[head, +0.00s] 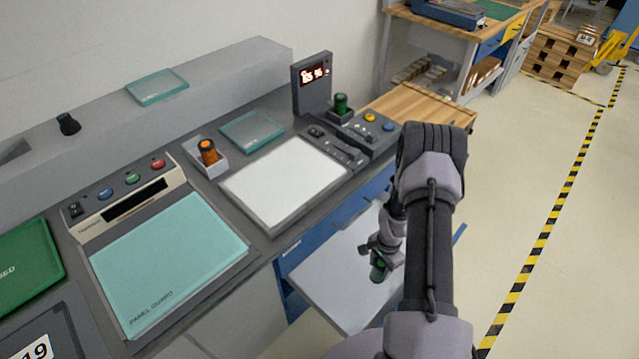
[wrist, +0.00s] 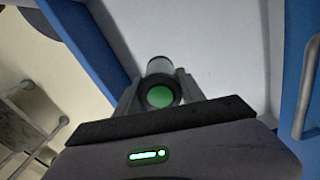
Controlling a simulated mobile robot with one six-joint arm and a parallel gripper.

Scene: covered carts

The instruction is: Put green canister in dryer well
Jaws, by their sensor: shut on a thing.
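My gripper (head: 378,258) is over the pale surface of an open blue-sided drawer (head: 335,285) below the counter. It is shut on a green canister (head: 378,272), which is partly hidden by the fingers. In the wrist view the canister's round green end (wrist: 160,96) faces the camera between the two fingers (wrist: 160,90), with a pale grey part beyond it. Another green canister (head: 341,103) stands upright in a dark holder in front of a display post on the counter. I cannot tell for sure which fixture is the dryer well.
An orange canister (head: 208,151) stands in a white tray (head: 222,163). A white panel (head: 285,184), a teal panel guard (head: 170,262) and a control box (head: 375,125) with coloured buttons fill the counter. A wooden top (head: 425,105) lies beyond. Open floor lies right.

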